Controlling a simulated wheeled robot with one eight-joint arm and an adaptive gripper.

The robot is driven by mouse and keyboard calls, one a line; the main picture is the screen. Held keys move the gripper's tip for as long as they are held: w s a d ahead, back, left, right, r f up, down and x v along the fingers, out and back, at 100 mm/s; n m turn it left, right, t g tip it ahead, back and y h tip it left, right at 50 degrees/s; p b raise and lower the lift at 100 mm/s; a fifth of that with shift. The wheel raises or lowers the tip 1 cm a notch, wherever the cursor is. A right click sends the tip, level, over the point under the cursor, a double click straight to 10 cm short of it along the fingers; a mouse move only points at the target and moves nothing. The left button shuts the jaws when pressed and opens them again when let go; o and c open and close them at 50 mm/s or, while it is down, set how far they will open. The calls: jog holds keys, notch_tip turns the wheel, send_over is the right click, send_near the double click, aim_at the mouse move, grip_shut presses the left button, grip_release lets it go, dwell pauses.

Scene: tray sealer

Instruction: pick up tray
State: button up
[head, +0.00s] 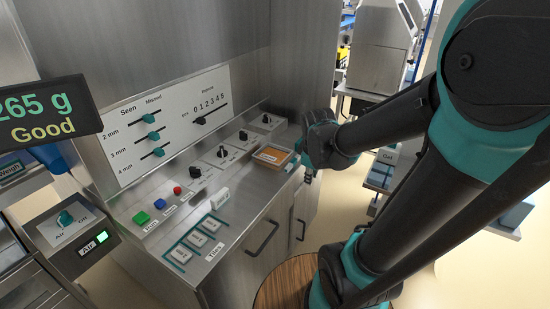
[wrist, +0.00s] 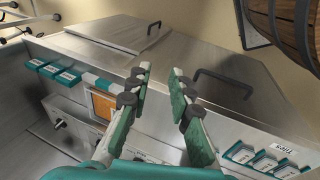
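The tray, a small rectangular piece with an orange top and a pale rim, (head: 271,156) lies on the steel counter at the right end of the control panel in the head view. It also shows left of the fingers in the wrist view (wrist: 102,105). My gripper (wrist: 160,73) is open, with nothing between its two fingers. In the head view my gripper (head: 309,176) is at the counter's right edge, just right of the tray and apart from it; its fingers are mostly hidden there.
The counter carries a green button (head: 141,217), a red button (head: 177,190), several black knobs and teal-framed label slots (head: 207,240). Cabinet handles (head: 262,239) stick out at the front. A wooden barrel (wrist: 285,25) stands close by. A weight display (head: 42,113) is at left.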

jog(key=w+a+r+n+h, duration=0.1)
jog(key=w+a+r+n, duration=0.25)
jog(key=w+n, duration=0.6)
jog(key=n+h, duration=0.1)
jog(key=n, duration=0.8)
send_near(293, 161)
jog(key=f, duration=0.3)
jog(key=shift+w+d+f+m, duration=0.15)
jog(key=shift+d+f+m, duration=0.1)
jog(key=x, duration=0.3)
jog(key=shift+w+d+f, duration=0.15)
jog(key=shift+w+d, duration=0.05)
jog(key=shift+w, duration=0.3)
jog(key=shift+w+d+f, duration=0.15)
jog(key=shift+w+f, duration=0.05)
jog(key=shift+f, duration=0.5)
grip_shut()
